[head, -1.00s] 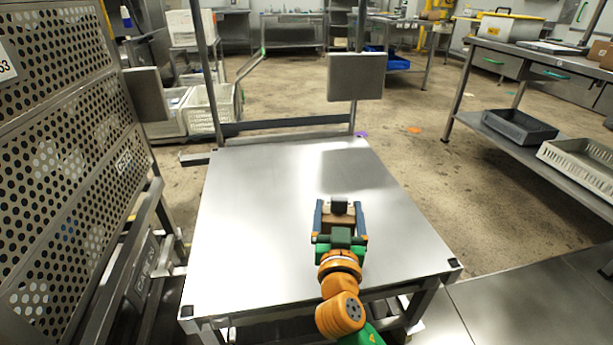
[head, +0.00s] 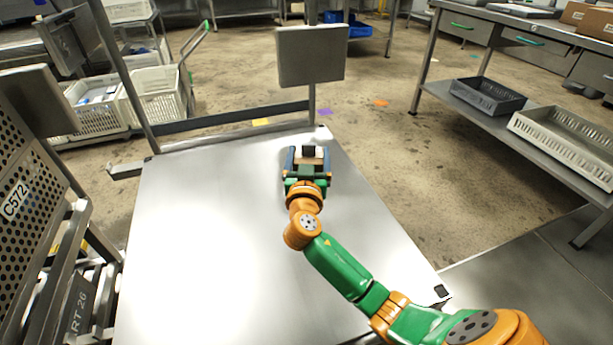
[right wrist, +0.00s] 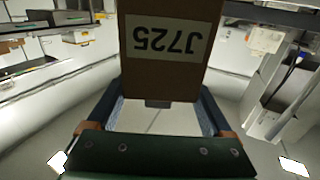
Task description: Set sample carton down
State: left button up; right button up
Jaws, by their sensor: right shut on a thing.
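My right gripper (head: 307,153) is over the far part of the steel table (head: 215,225), its dark blue fingers pointing to the back. It is shut on a brown carton (head: 309,161), which is small and mostly hidden by the gripper in the head view. In the right wrist view the carton (right wrist: 170,45) fills the space between the fingers, with a pale label reading J725 upside down. I cannot tell whether the carton touches the tabletop. My left gripper is not in view.
A grey panel (head: 311,54) on a post stands behind the table's far edge. A perforated cart (head: 28,185) is close on the left. White crates (head: 158,96) stand back left. A bench shelf on the right holds a dark tray (head: 487,96) and a pale tray (head: 565,140). The tabletop's left half is bare.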

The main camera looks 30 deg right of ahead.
jog(key=f, duration=0.2)
jog(key=w+d+f+b, duration=0.1)
jog(key=f, duration=0.1)
jog(key=d+f+b, duration=0.1)
jog(key=f, duration=0.1)
jog(key=shift+w+d, duration=0.2)
jog(key=shift+w, duration=0.15)
jog(key=shift+f, duration=0.4)
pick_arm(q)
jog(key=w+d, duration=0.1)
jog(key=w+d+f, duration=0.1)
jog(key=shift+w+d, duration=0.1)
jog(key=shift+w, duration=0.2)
pick_arm(e)
jog(key=shift+r, duration=0.1)
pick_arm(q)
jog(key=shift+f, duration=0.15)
pick_arm(e)
jog(key=o, duration=1.2)
jog(key=shift+s+a, duration=0.2)
jog(key=shift+a, duration=0.05)
pick_arm(q)
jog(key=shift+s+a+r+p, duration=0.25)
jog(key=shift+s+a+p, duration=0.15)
jog(key=shift+p, duration=0.15)
pick_arm(e)
jog(key=v, duration=1.1)
jog(key=shift+s, duration=0.25)
